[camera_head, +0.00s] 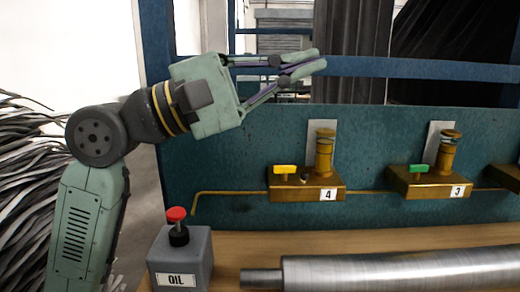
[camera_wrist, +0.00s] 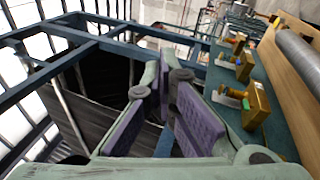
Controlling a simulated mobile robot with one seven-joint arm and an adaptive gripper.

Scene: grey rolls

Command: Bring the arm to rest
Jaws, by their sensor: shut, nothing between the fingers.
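My gripper (camera_head: 318,61) is raised at the upper middle of the head view, held out to the right in front of the blue frame. Its fingers lie close together at the tips and hold nothing. In the wrist view the gripper (camera_wrist: 164,66) shows its two fingers with purple pads, meeting towards the tips with no object between them. My green and dark grey arm rises at the left of the head view and bends over at the elbow. The gripper is above the teal panel (camera_head: 240,150) and apart from the things on the bench.
A brass valve block marked 4 (camera_head: 310,190) and one marked 3 (camera_head: 432,184) stand along the panel. A grey OIL box (camera_head: 180,258) with a red knob and a steel roll (camera_head: 400,270) are on the wooden bench (camera_head: 250,243). A blue rail (camera_head: 400,68) runs behind the gripper.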

